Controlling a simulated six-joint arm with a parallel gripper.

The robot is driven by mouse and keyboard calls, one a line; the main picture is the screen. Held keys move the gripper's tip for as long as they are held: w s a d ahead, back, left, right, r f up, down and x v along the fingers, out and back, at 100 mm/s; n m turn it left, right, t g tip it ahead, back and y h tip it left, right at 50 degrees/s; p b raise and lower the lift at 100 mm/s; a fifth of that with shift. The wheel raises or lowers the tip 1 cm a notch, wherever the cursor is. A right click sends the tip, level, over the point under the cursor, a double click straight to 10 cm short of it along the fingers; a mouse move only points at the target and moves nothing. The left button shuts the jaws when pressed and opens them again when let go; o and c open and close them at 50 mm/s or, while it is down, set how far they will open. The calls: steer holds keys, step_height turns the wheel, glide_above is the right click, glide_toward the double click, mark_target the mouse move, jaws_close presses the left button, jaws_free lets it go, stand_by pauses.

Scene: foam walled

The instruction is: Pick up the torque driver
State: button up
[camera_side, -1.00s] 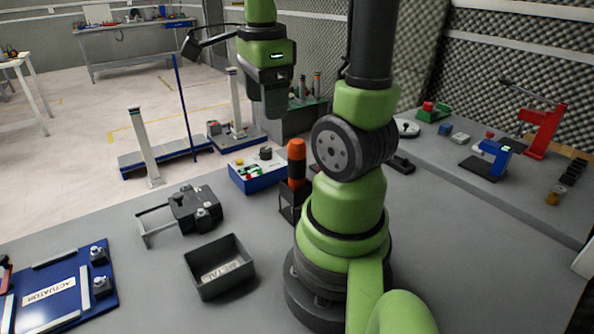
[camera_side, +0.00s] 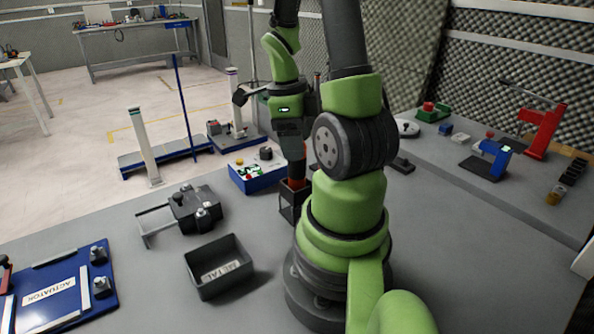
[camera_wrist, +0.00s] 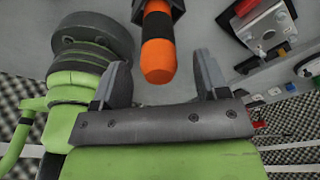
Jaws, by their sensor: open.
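The torque driver is orange with a black band and stands upright in a black holder (camera_side: 290,200). In the side view only a bit of the orange driver (camera_side: 298,181) shows, behind and below my gripper (camera_side: 296,170). In the wrist view the driver's orange end (camera_wrist: 158,60) lies between and just beyond the two fingers of my gripper (camera_wrist: 158,75). The fingers are apart, with clear gaps on both sides of the driver. The driver's lower part is hidden in the holder.
A blue box with buttons (camera_side: 257,178) stands close to the left of the holder. A dark metal bin (camera_side: 219,266), a black clamp device (camera_side: 195,209) and a blue actuator board (camera_side: 65,290) lie further left. The table front is bare.

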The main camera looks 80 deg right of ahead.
steer(key=shift+s+f, duration=0.2)
steer(key=shift+f, duration=1.25)
steer(key=c, duration=1.1)
steer(key=shift+r, duration=0.1)
steer(key=shift+r, duration=9.45)
